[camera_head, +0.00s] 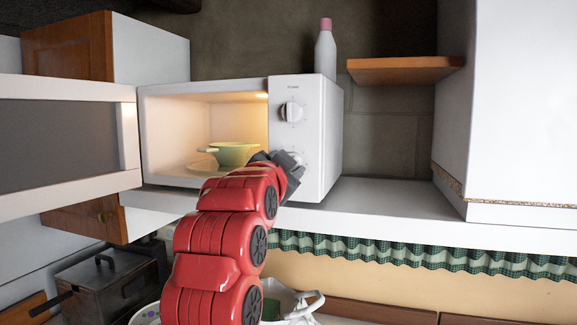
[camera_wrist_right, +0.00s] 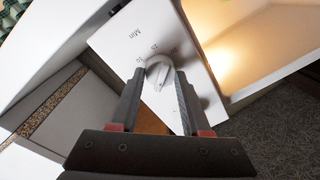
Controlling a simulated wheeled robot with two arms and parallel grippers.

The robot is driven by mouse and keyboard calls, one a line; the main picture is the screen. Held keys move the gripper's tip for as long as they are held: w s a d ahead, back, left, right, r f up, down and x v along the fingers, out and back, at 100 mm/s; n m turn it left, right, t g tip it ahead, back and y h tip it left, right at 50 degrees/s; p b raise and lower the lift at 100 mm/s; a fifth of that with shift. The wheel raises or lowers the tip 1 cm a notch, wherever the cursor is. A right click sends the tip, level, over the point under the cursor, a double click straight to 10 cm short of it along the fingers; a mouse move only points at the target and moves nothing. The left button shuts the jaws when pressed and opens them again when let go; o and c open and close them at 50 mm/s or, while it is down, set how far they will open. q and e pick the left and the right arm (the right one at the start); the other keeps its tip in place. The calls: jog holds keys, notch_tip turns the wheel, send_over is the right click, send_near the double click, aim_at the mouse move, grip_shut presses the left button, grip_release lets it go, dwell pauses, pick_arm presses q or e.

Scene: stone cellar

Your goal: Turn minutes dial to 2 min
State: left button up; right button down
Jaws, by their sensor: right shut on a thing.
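A white microwave (camera_head: 318,130) stands on the counter with its door (camera_head: 68,145) swung open to the left. Its panel has an upper dial (camera_head: 291,111) and, below it, the minutes dial, mostly hidden behind my right gripper (camera_head: 287,165) in the head view. In the right wrist view the round white minutes dial (camera_wrist_right: 158,72) sits between the two dark fingers, under the "Min" lettering and printed numbers. My right gripper is shut on this dial. Its exact setting is too small to read. My left gripper is not in view.
A pale green bowl (camera_head: 234,152) stands inside the lit microwave. A white bottle with a pink cap (camera_head: 325,55) is behind it. A wooden shelf (camera_head: 405,70) and a white cabinet (camera_head: 520,100) are to the right. The counter (camera_head: 385,205) right of the microwave is clear.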

jog(key=shift+c, duration=1.8)
grip_release()
jog(key=shift+s, duration=0.1)
jog(key=b+v, duration=0.4)
jog(key=v, duration=1.3)
jog(key=shift+s, duration=0.15)
jog(key=shift+f, duration=0.1)
